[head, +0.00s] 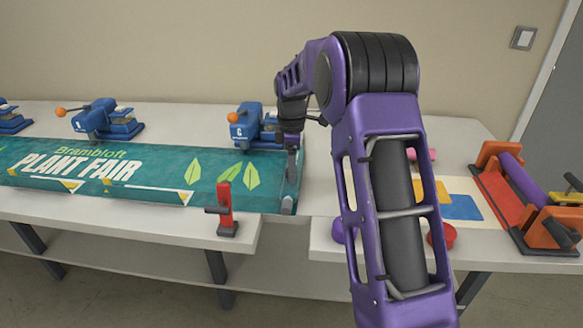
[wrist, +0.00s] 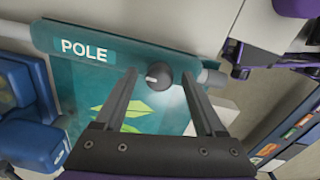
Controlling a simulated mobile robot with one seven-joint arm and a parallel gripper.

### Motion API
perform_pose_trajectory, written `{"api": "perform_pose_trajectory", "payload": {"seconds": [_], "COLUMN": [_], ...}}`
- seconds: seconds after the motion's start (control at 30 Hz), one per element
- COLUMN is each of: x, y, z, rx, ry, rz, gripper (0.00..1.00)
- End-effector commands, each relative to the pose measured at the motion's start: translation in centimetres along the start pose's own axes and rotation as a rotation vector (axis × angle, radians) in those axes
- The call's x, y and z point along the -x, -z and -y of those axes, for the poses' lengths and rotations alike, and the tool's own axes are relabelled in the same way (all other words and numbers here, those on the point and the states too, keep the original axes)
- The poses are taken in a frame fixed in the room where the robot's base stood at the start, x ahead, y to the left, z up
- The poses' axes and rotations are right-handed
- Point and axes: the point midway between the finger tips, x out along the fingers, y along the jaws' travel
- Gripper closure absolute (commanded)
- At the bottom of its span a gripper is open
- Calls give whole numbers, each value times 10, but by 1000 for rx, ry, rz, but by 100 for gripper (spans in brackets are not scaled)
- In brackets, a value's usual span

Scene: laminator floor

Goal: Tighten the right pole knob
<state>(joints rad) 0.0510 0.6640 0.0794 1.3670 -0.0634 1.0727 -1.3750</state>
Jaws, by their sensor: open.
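The right pole knob (wrist: 158,76) shows in the wrist view as a small dark round knob on the teal pole sleeve marked POLE (wrist: 110,50). My gripper (wrist: 158,73) is open, with one finger on each side of the knob in the picture. I cannot tell how far the fingertips are from the knob or whether they touch it. In the head view my gripper (head: 291,168) hangs over the right end of the green Plant Fair banner (head: 120,170). The knob is not clear there.
A blue clamp-like device with an orange knob (head: 246,124) stands behind the banner's right end. A red clamp (head: 226,211) stands at the table's front edge. An orange and purple roller device (head: 515,190) is at the right. A gap parts the table fronts.

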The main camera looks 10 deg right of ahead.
Motion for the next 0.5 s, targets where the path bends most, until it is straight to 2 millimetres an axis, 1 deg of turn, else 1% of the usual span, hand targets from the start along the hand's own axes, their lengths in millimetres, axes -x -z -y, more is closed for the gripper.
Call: {"api": "perform_pose_trajectory", "payload": {"seconds": [0.17,0.2,0.27,0.4,0.47,0.5], "x": [0,0,0,0,0,0], "y": [0,0,0,0,0,0], "z": [0,0,0,0,0,0], "rx": [0,0,0,0,0,0], "ry": [0,0,0,0,0,0], "rz": [0,0,0,0,0,0], "gripper": [28,32,43,68,79,86]}}
